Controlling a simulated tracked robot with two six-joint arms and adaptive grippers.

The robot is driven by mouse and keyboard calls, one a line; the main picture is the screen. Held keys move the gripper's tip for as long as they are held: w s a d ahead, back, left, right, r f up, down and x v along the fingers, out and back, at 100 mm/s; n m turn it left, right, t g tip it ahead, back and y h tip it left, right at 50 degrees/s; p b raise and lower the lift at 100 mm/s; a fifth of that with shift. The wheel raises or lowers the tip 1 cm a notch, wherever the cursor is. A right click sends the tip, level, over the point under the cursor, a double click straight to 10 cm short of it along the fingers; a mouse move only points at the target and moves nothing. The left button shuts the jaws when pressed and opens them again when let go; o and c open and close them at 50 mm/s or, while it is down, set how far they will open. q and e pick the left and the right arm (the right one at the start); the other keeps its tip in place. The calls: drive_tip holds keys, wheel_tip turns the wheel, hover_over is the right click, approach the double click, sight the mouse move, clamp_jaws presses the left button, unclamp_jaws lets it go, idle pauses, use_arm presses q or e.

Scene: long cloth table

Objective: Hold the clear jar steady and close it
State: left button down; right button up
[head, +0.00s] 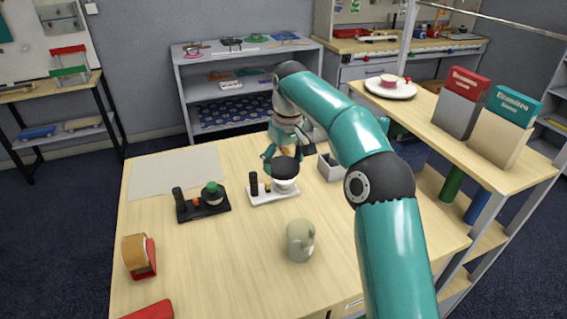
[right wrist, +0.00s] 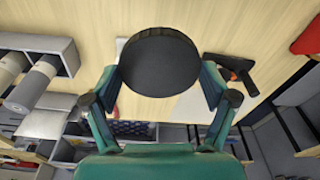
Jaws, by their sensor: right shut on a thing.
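My right gripper (head: 284,160) is shut on a round black lid (right wrist: 160,62), one finger on each side of it. In the head view the lid (head: 285,169) is just above a white rounded body on a small white stand (head: 262,197); I cannot tell whether they touch. A pale, grey-green, see-through vessel (head: 300,241), which looks like the clear jar, stands upright nearer the front, apart from the gripper. Its top is hard to make out. My left gripper is not in view.
A black stand (head: 203,212) with a green-and-black round item is left of the white stand. A grey open box (head: 331,167) is to its right. A brown-and-red object (head: 139,257) lies at the front left. The front middle of the table is mostly clear.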

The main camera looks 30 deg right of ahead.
drive_tip(key=s+a+f, duration=0.1)
drive_tip(key=a+f, duration=0.4)
drive_tip(key=s+a+f, duration=0.2)
drive_tip(key=a+f, duration=0.4)
drive_tip(key=s+a+f, duration=0.2)
drive_tip(key=a+f, duration=0.3)
drive_tip(key=shift+s+a+f, duration=0.15)
drive_tip(key=shift+a+f, duration=0.25)
